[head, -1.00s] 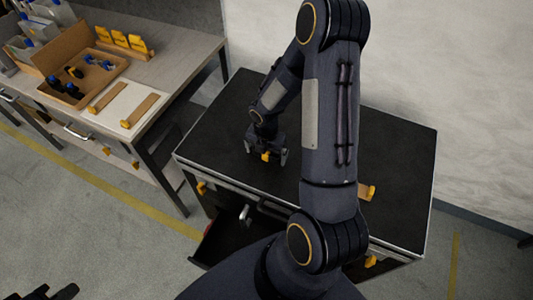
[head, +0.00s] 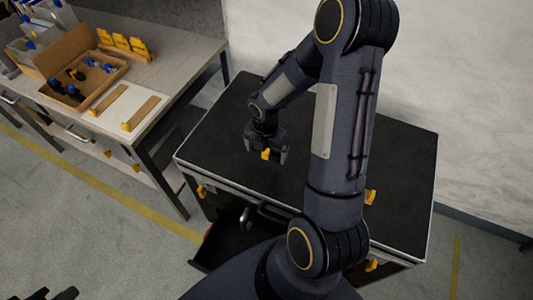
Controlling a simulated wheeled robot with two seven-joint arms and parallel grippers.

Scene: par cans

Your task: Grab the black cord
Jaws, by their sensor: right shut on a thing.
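I cannot make out a black cord in the head view; dark surfaces and my arm may hide it. My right gripper (head: 266,152) points down over the black top of the cabinet (head: 215,140). It is shut on a small yellow-orange thing (head: 265,154), which shows between its fingers. My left gripper (head: 62,294) only just shows at the bottom left edge, away from the cabinet, and I cannot tell its jaw state.
An open dark drawer (head: 222,249) juts from the cabinet's front. A yellow-tipped piece (head: 370,196) lies right of my arm, partly hidden. The cabinet top's right side is clear.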

